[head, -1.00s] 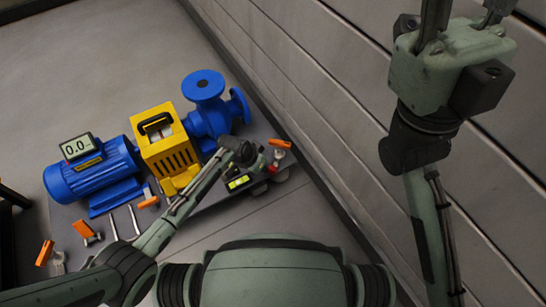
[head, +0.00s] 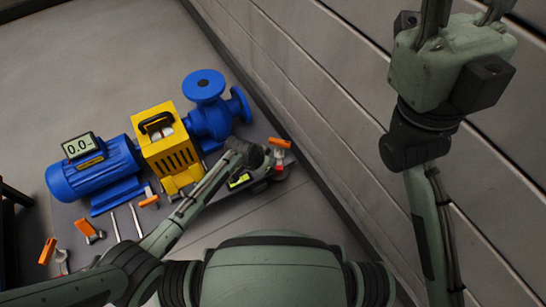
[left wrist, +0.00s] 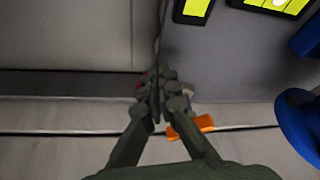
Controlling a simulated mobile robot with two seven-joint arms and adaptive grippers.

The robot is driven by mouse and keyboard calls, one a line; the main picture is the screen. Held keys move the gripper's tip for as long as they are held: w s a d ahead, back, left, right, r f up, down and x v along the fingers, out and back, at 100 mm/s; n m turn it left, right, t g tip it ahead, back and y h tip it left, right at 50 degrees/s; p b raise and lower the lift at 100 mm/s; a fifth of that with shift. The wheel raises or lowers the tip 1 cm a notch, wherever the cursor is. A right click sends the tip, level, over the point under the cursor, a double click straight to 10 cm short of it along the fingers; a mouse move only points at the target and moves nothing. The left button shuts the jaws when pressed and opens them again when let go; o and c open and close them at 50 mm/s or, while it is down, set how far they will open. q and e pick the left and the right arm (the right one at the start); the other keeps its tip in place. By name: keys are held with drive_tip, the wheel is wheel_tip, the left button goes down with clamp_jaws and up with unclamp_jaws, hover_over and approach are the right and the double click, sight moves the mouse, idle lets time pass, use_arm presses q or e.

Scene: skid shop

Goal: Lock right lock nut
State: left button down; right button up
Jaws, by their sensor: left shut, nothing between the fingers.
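My left gripper (head: 276,166) is at the right end of the grey base plate, right beside the orange-handled piece (head: 279,143). In the left wrist view, its fingers (left wrist: 157,90) are shut with nothing between them. The orange handle (left wrist: 190,127) lies just right of the fingers there, partly behind one, and a bit of red shows left of the tips. I cannot make out the right lock nut itself; the gripper covers that area. My right gripper (head: 465,12) points up at the top right, far from the plate; its fingertips are cut off.
A blue pump (head: 208,105), a yellow guard (head: 165,142) and a blue motor (head: 95,172) with a display stand on the plate (head: 75,212). Several orange-handled pieces and two thin rods lie along the front. A grey wall (head: 330,110) runs close on the right.

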use_arm(q)
drive_tip(key=shift+d, duration=0.1)
drive_tip(key=shift+s+d, duration=0.3)
drive_tip(key=shift+d, duration=0.45)
drive_tip(key=shift+p, duration=0.4)
